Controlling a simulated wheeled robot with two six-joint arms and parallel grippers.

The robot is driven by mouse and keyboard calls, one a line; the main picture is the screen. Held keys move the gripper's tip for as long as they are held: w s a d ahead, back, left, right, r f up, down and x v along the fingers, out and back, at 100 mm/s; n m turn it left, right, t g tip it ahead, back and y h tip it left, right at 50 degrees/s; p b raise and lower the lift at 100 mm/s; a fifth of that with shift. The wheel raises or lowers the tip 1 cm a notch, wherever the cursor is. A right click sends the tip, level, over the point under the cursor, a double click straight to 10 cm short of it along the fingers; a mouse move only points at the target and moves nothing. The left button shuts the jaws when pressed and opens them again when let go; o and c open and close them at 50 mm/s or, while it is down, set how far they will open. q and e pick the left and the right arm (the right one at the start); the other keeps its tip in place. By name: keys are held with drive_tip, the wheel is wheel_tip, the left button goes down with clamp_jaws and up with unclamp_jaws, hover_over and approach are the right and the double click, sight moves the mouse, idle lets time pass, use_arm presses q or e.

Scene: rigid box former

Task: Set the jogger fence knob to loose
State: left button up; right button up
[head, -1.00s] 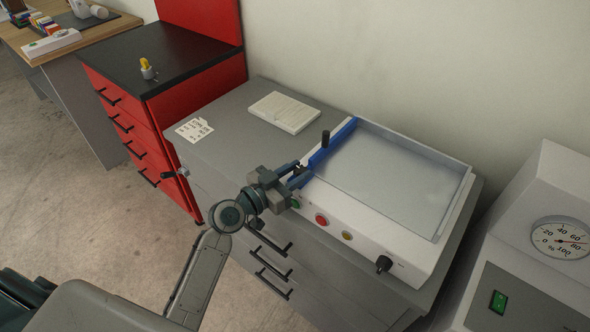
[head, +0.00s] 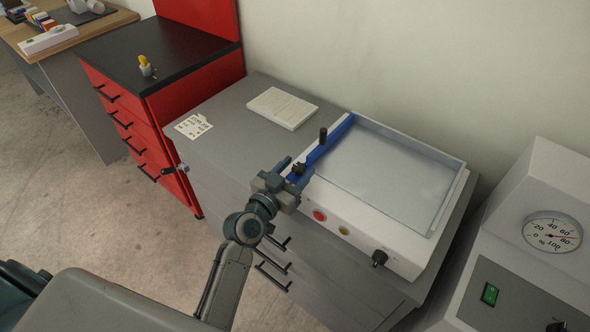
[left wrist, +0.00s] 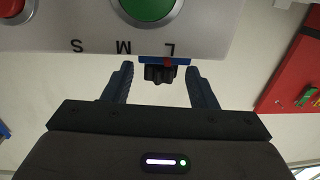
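The jogger (head: 413,257) is a white box with a shallow, clear-topped tray and a blue fence (head: 328,145) along its left side. A small black knob (head: 299,168) sits at the fence's front end. In the left wrist view this ridged knob (left wrist: 160,74) is below a blue strip with a red mark, by the letter L. My left gripper (head: 287,172) is open at the fence's front end. In the left wrist view its fingers (left wrist: 160,84) stand either side of the knob, with gaps. My right gripper is not in view.
A black upright handle (head: 323,135) rises from the fence. Red (head: 319,215) and yellow (head: 344,230) buttons and a black dial (head: 379,258) are on the jogger's front. A white pad (head: 283,108) and a card (head: 193,126) lie on the grey cabinet. A machine with a gauge (head: 552,235) stands right.

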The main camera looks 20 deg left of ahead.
use_arm(q)
drive_tip(key=shift+s+a+f, duration=0.1)
drive_tip(key=shift+s, duration=0.25)
drive_tip(key=b+v, duration=0.3)
drive_tip(key=v, duration=0.7)
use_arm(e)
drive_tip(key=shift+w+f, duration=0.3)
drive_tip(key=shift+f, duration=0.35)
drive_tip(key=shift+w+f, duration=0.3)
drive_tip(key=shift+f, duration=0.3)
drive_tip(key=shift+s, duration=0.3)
